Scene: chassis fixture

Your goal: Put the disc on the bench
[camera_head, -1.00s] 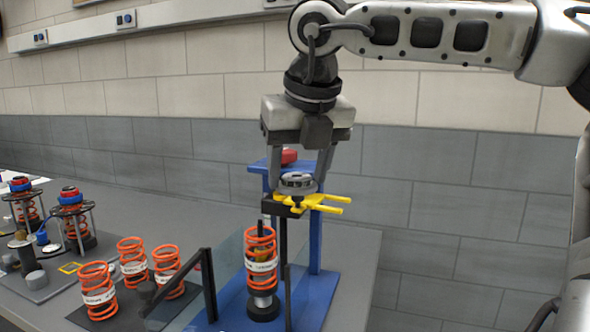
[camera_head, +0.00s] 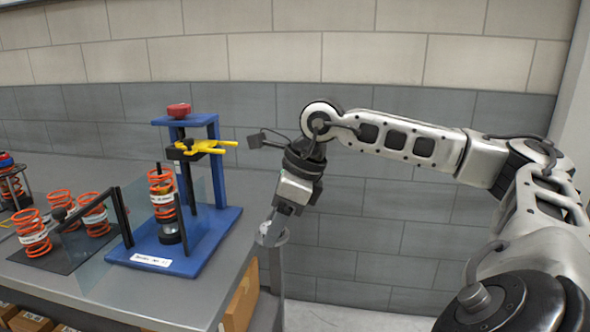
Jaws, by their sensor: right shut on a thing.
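My right gripper (camera_head: 272,232) points down at the right end of the grey bench (camera_head: 190,300). It is shut on the disc, a small grey round part (camera_head: 270,239), which is mostly hidden between the fingers. I cannot tell whether the disc touches anything below it. My left gripper is not in view.
A blue press stand (camera_head: 214,222) with yellow forks (camera_head: 205,147), a red knob (camera_head: 179,110) and a clear guard holds an orange spring (camera_head: 162,190) on the bench. Several orange springs stand on a dark mat (camera_head: 65,255) to the left. Cardboard boxes (camera_head: 240,300) sit below the bench top.

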